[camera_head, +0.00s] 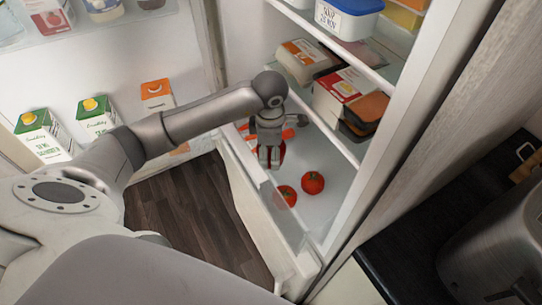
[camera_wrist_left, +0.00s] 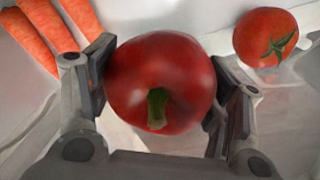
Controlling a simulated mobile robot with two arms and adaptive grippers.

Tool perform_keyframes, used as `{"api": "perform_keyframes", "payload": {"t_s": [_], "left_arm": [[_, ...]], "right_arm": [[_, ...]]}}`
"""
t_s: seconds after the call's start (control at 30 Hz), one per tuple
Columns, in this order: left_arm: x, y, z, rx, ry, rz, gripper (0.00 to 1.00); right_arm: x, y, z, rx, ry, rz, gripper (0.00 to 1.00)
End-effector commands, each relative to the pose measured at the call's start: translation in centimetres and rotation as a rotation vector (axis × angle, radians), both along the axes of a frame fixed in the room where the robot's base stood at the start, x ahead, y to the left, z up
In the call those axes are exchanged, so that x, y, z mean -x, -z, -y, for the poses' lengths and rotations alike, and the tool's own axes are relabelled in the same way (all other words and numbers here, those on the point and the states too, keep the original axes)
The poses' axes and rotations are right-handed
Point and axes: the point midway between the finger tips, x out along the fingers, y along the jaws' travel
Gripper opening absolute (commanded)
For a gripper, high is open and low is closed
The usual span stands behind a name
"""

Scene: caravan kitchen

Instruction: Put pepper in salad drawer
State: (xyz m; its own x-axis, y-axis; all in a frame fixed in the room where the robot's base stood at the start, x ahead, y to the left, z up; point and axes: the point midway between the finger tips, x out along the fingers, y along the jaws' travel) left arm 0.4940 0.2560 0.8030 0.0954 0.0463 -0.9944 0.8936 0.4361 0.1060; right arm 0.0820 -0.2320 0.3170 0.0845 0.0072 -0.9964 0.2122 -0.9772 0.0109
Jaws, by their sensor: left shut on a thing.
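A red pepper (camera_wrist_left: 160,84) with a green stem sits between the two fingers of my left gripper (camera_wrist_left: 160,95), which is shut on it. In the head view my left gripper (camera_head: 269,155) points down over the salad drawer (camera_head: 310,217) at the bottom of the fridge. The pepper (camera_head: 279,155) is mostly hidden there behind the fingers. I cannot tell whether it touches the drawer floor. My right gripper is not in view.
A shelf above holds packaged food (camera_head: 348,92). The open fridge door with cartons (camera_head: 97,116) stands left.

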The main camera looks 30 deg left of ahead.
Motion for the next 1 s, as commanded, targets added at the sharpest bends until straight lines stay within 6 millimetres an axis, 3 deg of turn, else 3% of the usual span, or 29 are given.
{"api": "perform_keyframes", "payload": {"t_s": [0.3,0.63,0.67,0.8,1.0], "left_arm": [[0.1,3.7,0.0,0.001,0.0,-0.002,0.46],[0.0,4.2,0.0,0.0,0.001,0.0,0.46],[0.0,4.2,0.0,0.0,0.001,0.0,0.73],[0.0,4.0,0.0,0.0,0.001,-0.001,0.91],[0.0,4.0,0.0,0.0,0.001,-0.001,0.93]], "right_arm": [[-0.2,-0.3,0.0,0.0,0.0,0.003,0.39],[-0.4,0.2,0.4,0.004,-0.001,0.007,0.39],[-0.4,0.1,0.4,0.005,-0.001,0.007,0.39],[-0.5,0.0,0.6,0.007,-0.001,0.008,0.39],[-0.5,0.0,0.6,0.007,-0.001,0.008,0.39]]}}
